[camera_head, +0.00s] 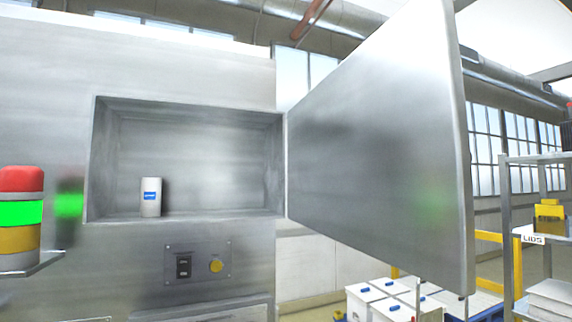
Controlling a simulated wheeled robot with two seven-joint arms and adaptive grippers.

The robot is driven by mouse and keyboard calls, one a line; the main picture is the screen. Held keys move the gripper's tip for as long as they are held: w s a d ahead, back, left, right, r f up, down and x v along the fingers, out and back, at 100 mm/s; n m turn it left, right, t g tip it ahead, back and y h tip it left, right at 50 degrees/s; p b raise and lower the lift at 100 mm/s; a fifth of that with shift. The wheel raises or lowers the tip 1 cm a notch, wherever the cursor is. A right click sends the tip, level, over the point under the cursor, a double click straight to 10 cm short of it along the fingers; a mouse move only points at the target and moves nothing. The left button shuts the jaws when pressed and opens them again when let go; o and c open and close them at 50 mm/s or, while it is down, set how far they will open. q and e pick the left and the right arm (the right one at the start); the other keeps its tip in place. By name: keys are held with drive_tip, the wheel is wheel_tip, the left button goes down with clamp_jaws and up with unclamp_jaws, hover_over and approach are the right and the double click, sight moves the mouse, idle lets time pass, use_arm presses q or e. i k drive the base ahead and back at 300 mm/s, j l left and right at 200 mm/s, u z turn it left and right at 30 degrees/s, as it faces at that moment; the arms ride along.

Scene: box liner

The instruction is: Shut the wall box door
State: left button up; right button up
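The wall box (190,106) is a metal recess in a steel panel, left of the middle of the head view. Its door (385,150) is a large flat steel panel, hinged on the right side of the opening. The door stands wide open and swings out toward me on the right. A small white can with a blue label (151,200) stands upright on the floor of the box, at the left. Neither of my grippers shows in the head view.
A signal light with red, green and amber bands (22,215) stands on a bracket at the left. Below the box is a small switch plate (197,262). White boxes (375,298) lie beyond the door, low down. A metal shelf rack (510,230) stands at the right.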

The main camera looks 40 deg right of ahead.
sight(380, 166)
drive_tip(key=k+l, duration=0.1)
drive_tip(key=l, duration=0.25)
drive_tip(key=k+l+z, duration=0.1)
drive_tip(key=l, duration=0.25)
drive_tip(key=k+l, duration=0.15)
drive_tip(key=l, duration=0.2)
drive_tip(key=k+l+z, duration=0.1)
drive_tip(key=l, duration=0.3)
